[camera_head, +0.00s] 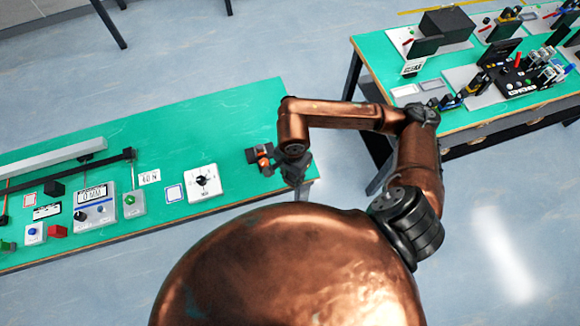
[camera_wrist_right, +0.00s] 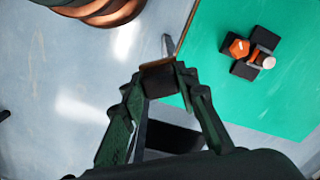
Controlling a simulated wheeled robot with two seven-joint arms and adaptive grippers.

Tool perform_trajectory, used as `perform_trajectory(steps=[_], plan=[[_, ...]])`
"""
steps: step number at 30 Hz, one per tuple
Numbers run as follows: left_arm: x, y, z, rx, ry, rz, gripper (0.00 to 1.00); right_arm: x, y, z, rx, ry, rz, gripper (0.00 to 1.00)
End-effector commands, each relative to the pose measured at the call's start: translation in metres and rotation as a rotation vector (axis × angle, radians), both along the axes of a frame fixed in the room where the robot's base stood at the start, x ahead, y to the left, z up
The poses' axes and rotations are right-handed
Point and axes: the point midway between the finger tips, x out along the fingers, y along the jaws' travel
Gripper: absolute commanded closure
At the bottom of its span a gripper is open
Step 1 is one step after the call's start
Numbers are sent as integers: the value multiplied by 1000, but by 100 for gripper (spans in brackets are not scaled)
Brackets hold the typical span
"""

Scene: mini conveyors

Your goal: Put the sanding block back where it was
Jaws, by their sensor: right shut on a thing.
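My right gripper (camera_head: 296,176) is over the right end of the green table, near its front corner. In the right wrist view, the gripper (camera_wrist_right: 160,82) is shut on the sanding block (camera_wrist_right: 160,78), a small dark block with a brownish edge. The block sits between the fingertips and overlaps the table's edge in that view. How high it is above the table I cannot tell. In the head view the block is not clearly seen, with the gripper and wrist in the way. My left gripper is not in view.
An orange knob on a black cross-shaped base (camera_wrist_right: 239,48) stands on the green table (camera_head: 225,125), close beside the gripper. A white dial box (camera_head: 202,183) and several meters stand further left. A second green table (camera_head: 375,55) with equipment is at the upper right.

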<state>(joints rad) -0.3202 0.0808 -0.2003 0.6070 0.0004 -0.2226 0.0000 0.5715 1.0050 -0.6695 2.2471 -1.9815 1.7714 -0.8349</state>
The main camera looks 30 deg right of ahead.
Motion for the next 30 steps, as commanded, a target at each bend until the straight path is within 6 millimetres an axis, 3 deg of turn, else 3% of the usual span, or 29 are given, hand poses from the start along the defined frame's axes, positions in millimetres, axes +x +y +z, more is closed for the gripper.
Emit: perform_trajectory(steps=[4, 8, 11, 21, 30], plan=[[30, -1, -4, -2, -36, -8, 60, -13, 1, -12, 6, 0, -157, 100], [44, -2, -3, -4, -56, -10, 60, -13, -1, -16, 7, 0, -217, 100], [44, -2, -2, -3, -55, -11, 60, 0, -8, -22, 7, 0, -230, 100], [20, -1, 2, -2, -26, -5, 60, 68, -42, -60, 8, 2, -227, 100], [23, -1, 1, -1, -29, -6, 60, 100, -58, -104, 8, 0, -223, 100]])
